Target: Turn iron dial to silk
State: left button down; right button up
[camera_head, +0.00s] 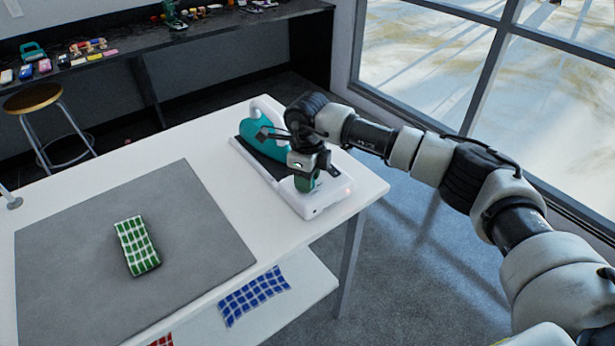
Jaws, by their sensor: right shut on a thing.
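A teal and white iron (262,138) rests on its white and black base (318,203) near the table's right corner. My right gripper (305,182) points down at the front part of the base, in front of the iron. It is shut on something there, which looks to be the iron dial. The fingers hide the dial, so its setting and marks cannot be read. A small red light shows on the base beside the gripper. My left gripper is not in view.
The white table (210,140) carries a grey mat (80,240) with a folded green checked cloth (137,246). A blue checked cloth (254,295) lies on a lower shelf. A stool (33,98) and a cluttered dark bench (210,28) stand behind. The window is at the right.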

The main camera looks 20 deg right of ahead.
jog(key=shift+r, duration=0.1)
jog(key=o, duration=0.9)
notch_tip(320, 180, up, 11)
jog(key=shift+f+b, duration=0.15)
jog(key=shift+b, duration=0.6)
